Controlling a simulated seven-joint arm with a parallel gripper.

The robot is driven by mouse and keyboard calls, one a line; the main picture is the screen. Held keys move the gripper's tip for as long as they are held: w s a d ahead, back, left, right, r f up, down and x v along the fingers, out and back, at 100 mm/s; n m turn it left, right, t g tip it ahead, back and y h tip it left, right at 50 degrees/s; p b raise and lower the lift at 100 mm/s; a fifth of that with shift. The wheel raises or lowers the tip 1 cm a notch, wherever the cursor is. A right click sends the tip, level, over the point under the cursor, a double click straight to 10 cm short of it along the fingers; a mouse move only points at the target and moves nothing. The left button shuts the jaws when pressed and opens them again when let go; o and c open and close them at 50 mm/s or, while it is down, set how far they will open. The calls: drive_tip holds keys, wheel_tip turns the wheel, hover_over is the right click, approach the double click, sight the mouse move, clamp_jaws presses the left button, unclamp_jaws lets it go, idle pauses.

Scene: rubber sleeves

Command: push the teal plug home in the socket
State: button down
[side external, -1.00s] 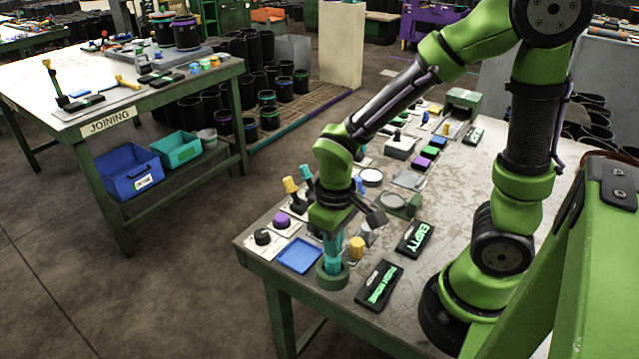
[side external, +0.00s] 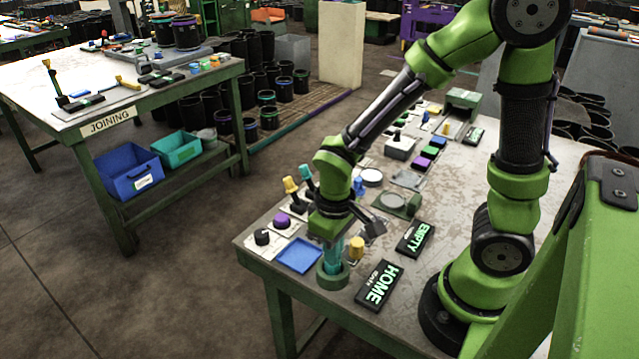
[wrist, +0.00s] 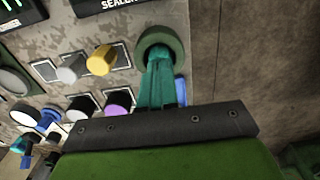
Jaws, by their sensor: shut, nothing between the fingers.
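The teal plug (wrist: 158,53) sits upright inside the round green socket (wrist: 178,40), which stands at the near corner of the bench. In the side view the socket (side external: 333,281) rings the plug, and little of the plug shows. My gripper (side external: 332,262) points straight down over the socket, its teal fingers shut and empty. In the wrist view the gripper (wrist: 163,72) reaches the plug top and seems to touch it; the similar colours hide the exact contact. The display (side external: 378,285) beside the socket reads HOME in large letters.
A blue tray (side external: 299,256) lies left of the socket. A yellow knob (side external: 357,246) stands close behind it. Another display (side external: 415,239) reads EMPTY. Several knobs and plugs line the bench behind. The bench edge is close in front of the socket.

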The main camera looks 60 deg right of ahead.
wheel_tip(320, 180, up, 7)
idle(1.0)
drive_tip(key=shift+a, duration=0.1)
wheel_tip(320, 180, up, 12)
drive_tip(key=s+d+m+t+y, duration=0.2)
drive_tip(key=m+t, duration=0.2)
drive_tip(key=t, duration=0.3)
drive_tip(key=shift+d, duration=0.2)
